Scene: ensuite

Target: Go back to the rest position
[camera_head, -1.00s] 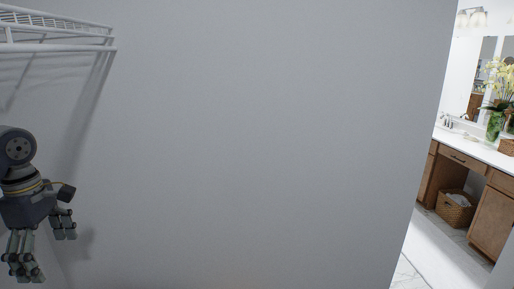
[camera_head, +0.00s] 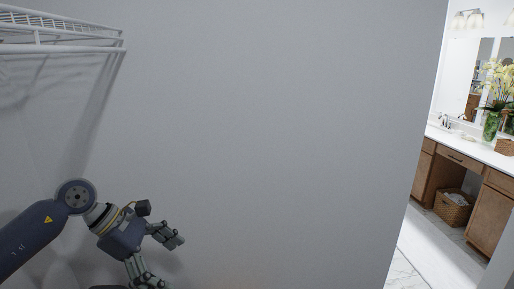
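My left arm comes in from the lower left in the head view. Its gripper (camera_head: 162,258) points down and to the right in front of the grey wall (camera_head: 280,130). The gripper's two fingers are spread apart with a gap between them, and nothing shows between them. The lower finger is partly cut off by the bottom edge of the picture. My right gripper does not show.
A white wire shelf (camera_head: 62,47) is at the upper left, above my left arm. At the right, past the wall's edge, is a bathroom with a wooden vanity (camera_head: 490,215), a wicker basket (camera_head: 453,208), flowers in a green vase (camera_head: 491,125) and clear floor (camera_head: 425,250).

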